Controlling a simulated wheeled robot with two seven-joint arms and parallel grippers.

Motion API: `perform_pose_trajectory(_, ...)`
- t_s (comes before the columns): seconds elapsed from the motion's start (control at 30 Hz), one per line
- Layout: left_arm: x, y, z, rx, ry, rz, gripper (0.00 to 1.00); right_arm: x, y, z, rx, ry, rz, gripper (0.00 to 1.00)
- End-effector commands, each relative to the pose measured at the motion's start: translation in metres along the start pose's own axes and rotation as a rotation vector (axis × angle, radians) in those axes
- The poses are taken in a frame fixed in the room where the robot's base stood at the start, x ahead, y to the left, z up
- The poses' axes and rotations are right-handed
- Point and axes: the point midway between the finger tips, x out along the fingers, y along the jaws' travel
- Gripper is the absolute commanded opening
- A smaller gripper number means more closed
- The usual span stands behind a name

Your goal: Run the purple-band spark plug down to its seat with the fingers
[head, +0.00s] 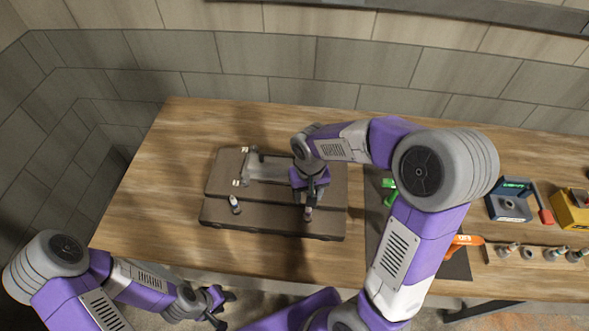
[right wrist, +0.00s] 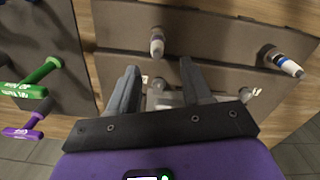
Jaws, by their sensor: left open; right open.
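The dark engine block (head: 222,215) lies on the wooden bench. A pale spark plug (head: 308,213) stands in its near right part; it also shows in the right wrist view (right wrist: 157,43), with a dull reddish-brown band whose exact colour I cannot tell. A second plug (head: 235,203) stands to the left, with a dark blue band in the right wrist view (right wrist: 285,62). My right gripper (head: 312,198) is over the block beside the first plug. Its fingers (right wrist: 159,68) are open and empty, the plug just past their tips. My left gripper (head: 222,307) is open and empty, off the bench's front.
Green-handled (right wrist: 38,75) and purple-handled (right wrist: 25,130) tools lie beside the block. An orange-handled tool (head: 466,240), a blue box (head: 508,207), a yellow box (head: 572,212) and several small plugs or sockets stand at the right. The bench left of the block is clear.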

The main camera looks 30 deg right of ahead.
Motion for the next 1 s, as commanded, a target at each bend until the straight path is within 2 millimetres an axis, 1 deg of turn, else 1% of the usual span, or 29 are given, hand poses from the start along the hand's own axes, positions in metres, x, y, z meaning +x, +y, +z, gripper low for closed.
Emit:
perform_pose_trajectory(0.07,0.000,0.000,0.002,0.000,-0.004,0.000,0.43,0.001,0.001,0.001,0.001,-0.001,0.001,0.49)
perform_pose_trajectory(0.17,0.000,0.000,0.002,0.000,-0.005,0.000,0.43,0.009,0.001,0.001,0.001,-0.002,0.001,0.49)
perform_pose_trajectory(0.4,0.002,-0.001,0.002,-0.001,-0.005,0.000,0.43,0.046,0.001,0.001,0.001,-0.005,0.001,0.49)
perform_pose_trajectory(0.5,0.003,-0.001,0.002,-0.001,-0.004,0.000,0.43,0.060,0.000,0.001,-0.001,-0.003,0.001,0.49)
perform_pose_trajectory(0.6,0.003,-0.002,0.002,-0.001,-0.004,0.000,0.43,0.069,0.000,0.001,0.000,-0.002,0.000,0.49)
perform_pose_trajectory(0.73,0.003,-0.002,0.002,-0.001,-0.004,0.000,0.43,0.075,0.000,0.001,0.000,-0.001,0.000,0.49)
perform_pose_trajectory(0.97,0.003,-0.001,0.002,-0.001,-0.004,0.000,0.43,0.075,0.000,0.000,0.000,0.000,-0.001,0.49)
perform_pose_trajectory(1.0,0.003,-0.001,0.002,-0.001,-0.004,0.000,0.43,0.075,0.000,0.000,0.000,0.000,-0.001,0.46)
